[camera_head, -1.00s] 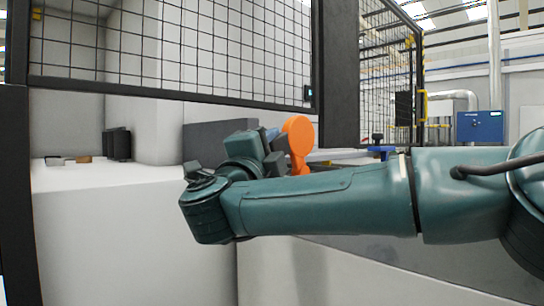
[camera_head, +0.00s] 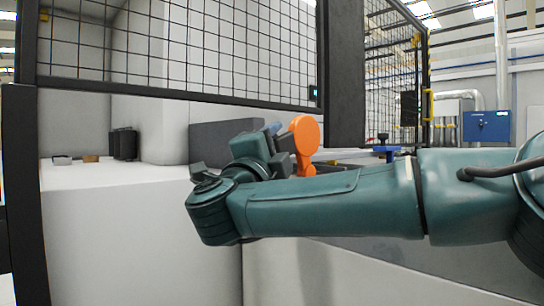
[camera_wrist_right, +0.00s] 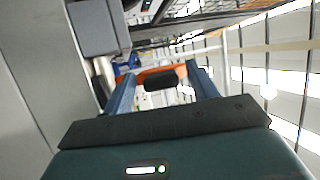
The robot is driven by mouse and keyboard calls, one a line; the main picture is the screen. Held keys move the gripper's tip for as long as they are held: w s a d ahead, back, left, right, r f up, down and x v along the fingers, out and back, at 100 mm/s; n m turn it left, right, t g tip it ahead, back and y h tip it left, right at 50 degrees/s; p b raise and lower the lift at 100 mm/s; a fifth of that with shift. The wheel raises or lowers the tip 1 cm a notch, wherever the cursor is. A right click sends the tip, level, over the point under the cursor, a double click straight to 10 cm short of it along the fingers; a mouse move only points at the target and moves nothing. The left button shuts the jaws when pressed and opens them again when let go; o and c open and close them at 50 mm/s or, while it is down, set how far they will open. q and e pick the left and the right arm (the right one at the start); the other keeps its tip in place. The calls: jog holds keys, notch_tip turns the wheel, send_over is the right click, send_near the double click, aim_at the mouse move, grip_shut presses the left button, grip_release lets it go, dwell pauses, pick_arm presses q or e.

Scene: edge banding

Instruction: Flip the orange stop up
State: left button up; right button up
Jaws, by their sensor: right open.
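The orange stop (camera_head: 306,133) shows in the head view as an upright rounded orange plate, just right of my right gripper (camera_head: 277,140). Its lower part is partly hidden behind the gripper and forearm. In the right wrist view, my right gripper (camera_wrist_right: 159,76) is open, with its two blue fingers apart. Orange of the stop (camera_wrist_right: 149,73) shows between and beyond the fingertips, with a dark block (camera_wrist_right: 166,78) in front of it. I cannot tell whether a finger touches the stop. My left gripper is in neither view.
A black mesh guard (camera_head: 220,50) and its dark post (camera_head: 346,75) stand above and behind the stop. A grey block (camera_head: 212,140) is behind the gripper. The white machine top (camera_head: 110,176) at left is mostly clear. A blue clamp-like part (camera_head: 386,149) sits to the right.

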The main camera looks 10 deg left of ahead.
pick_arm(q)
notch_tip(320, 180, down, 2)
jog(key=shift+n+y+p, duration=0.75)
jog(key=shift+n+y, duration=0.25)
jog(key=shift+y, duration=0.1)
pick_arm(e)
jog(key=v, duration=1.3)
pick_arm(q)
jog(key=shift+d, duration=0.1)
pick_arm(e)
jog(key=shift+r, duration=0.1)
